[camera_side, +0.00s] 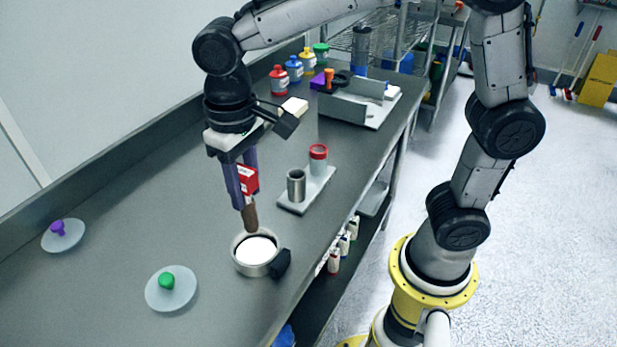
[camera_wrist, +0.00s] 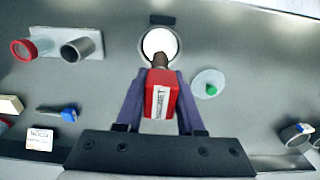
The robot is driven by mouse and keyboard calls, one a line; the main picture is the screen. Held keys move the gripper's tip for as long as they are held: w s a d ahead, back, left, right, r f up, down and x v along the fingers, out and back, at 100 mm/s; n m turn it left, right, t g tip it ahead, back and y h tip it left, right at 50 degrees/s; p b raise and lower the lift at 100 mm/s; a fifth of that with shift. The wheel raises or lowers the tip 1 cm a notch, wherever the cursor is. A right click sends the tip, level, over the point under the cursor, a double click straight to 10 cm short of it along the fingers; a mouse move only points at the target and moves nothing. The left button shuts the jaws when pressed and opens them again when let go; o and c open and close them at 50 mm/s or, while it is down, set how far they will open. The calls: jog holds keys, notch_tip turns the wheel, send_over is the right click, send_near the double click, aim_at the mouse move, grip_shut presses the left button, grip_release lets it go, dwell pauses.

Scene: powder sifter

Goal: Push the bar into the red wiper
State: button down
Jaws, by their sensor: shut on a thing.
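My gripper (camera_side: 245,194) has two purple fingers pointing down, shut on a red block with a white label (camera_side: 249,179), which I take for the red wiper. In the wrist view the red wiper (camera_wrist: 161,96) sits between the fingers, and the brown piece (camera_wrist: 159,58) overlaps the sifter's white contents (camera_wrist: 159,40). I cannot tell whether the brown piece touches them, or how deep it sits in the red block.
A black block (camera_side: 282,264) is on the sifter's side. A small tray (camera_side: 313,193) holds a metal cup (camera_side: 296,186) and a red-rimmed cylinder (camera_side: 318,160). Discs with green (camera_side: 167,281) and purple (camera_side: 58,228) knobs lie left. Several bottles stand at the back.

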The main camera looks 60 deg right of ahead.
jog(key=shift+s+r, duration=0.1)
jog(key=shift+r, duration=0.05)
jog(key=w+d+r+m, duration=0.2)
jog(key=d+m, duration=0.7)
jog(key=d, duration=1.8)
notch_tip(320, 180, down, 8)
jog(key=shift+s+f, duration=0.25)
jog(key=shift+s, duration=0.15)
jog(key=shift+f, duration=0.15)
jog(key=c, duration=0.5)
grip_release()
